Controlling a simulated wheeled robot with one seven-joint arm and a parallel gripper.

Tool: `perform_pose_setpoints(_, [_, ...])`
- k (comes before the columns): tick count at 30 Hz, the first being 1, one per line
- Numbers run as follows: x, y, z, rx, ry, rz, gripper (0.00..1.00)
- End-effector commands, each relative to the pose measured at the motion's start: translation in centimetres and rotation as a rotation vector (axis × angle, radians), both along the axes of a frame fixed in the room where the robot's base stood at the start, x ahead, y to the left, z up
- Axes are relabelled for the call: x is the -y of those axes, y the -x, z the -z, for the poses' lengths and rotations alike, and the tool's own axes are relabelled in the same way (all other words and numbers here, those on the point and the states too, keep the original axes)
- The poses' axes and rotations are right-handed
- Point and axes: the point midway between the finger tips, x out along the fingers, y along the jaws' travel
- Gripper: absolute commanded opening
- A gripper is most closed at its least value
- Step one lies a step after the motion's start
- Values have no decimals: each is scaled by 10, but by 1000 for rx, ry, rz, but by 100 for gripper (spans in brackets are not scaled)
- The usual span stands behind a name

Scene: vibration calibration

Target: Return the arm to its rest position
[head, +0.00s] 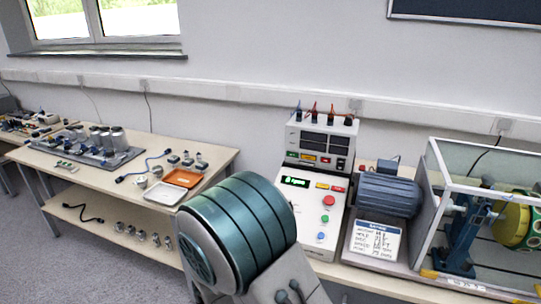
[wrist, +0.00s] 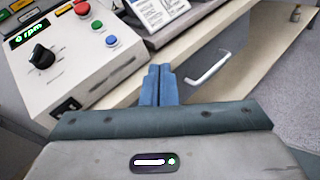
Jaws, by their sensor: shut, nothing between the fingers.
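My gripper (wrist: 159,86) shows in the wrist view, its two blue fingers pressed together with nothing between them. It is in front of the bench edge, below the control box (wrist: 70,50). My arm fills the lower middle of the head view and hides part of the bench; the gripper itself does not show there. The control box, also in the head view (head: 306,222), has a green display reading about 0 rpm, a black knob and red, green and blue buttons.
A blue motor (head: 388,195) and a clear guarded enclosure (head: 480,180) stand right of the control box. A left bench (head: 130,190) holds an orange tray (head: 183,178), a white tray (head: 163,193) and small parts. A drawer handle (wrist: 208,68) sticks out near my fingers.

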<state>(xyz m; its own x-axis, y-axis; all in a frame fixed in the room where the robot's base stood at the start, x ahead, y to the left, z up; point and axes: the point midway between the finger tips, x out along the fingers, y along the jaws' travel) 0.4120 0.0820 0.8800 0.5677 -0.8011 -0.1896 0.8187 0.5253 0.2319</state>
Motion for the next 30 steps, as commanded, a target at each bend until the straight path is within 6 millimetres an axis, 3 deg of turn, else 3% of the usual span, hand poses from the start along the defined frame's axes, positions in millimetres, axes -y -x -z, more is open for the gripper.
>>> perform_pose_setpoints(1, [18, 6, -11, 14, -72, 96, 0])
perform_pose_setpoints(6, [63, 35, -30, 56, -311, 404, 0])
perform_pose_setpoints(12, [91, 72, -49, 143, -616, 733, 0])
perform_pose_setpoints(21, [96, 110, -80, 355, -1107, 1140, 0])
perform_pose_setpoints(30, [85, 118, -124, 622, -1557, 1380, 0])
